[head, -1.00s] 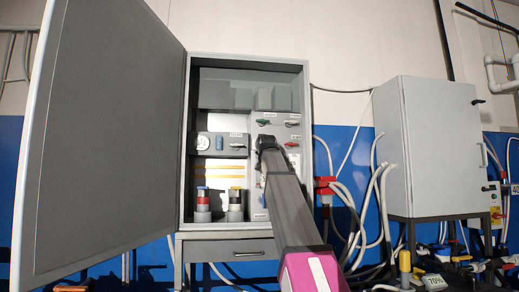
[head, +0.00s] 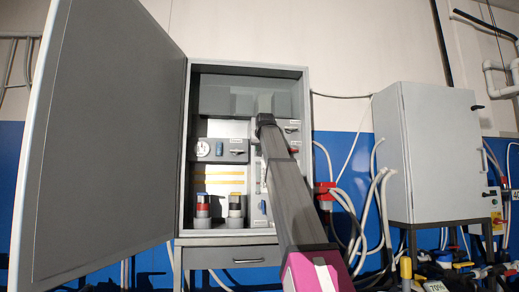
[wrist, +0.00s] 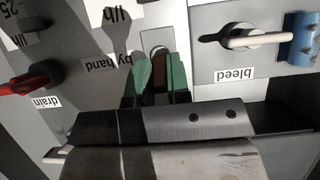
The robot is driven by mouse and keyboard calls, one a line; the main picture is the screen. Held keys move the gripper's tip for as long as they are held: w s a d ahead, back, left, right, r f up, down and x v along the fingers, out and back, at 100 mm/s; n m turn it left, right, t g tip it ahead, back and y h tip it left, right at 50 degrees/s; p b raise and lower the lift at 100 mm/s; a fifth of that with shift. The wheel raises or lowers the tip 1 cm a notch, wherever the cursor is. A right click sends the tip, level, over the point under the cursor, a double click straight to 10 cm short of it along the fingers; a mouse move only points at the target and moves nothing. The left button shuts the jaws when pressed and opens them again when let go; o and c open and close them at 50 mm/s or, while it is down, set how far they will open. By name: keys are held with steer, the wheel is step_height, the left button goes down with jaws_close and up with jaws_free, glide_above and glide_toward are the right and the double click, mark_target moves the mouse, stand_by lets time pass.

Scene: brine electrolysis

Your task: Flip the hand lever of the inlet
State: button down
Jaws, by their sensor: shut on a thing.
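My gripper (wrist: 159,80) shows upside down in the wrist view, with two green fingertips shut on a narrow brown piece. This looks like the handle of a hand lever (wrist: 160,72), up against the grey panel. The label "by hand" (wrist: 114,68) is beside it. No inlet label is readable, and the fingers hide most of the lever. In the head view my gripper (head: 265,121) reaches into the upper right of the open cabinet, covering that panel's upper left.
A red lever (wrist: 28,80) marked "drain" and a pale lever (wrist: 255,39) marked "bleed" flank the gripper. The open cabinet door (head: 100,140) stands left. A closed grey cabinet (head: 430,150) and looped hoses (head: 370,215) are at right.

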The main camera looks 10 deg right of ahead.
stand_by(0.3)
steer(key=c, duration=1.1)
jaws_free()
steer(key=v, duration=1)
steer(key=shift+s+r, duration=0.2)
steer(key=shift+s, duration=0.15)
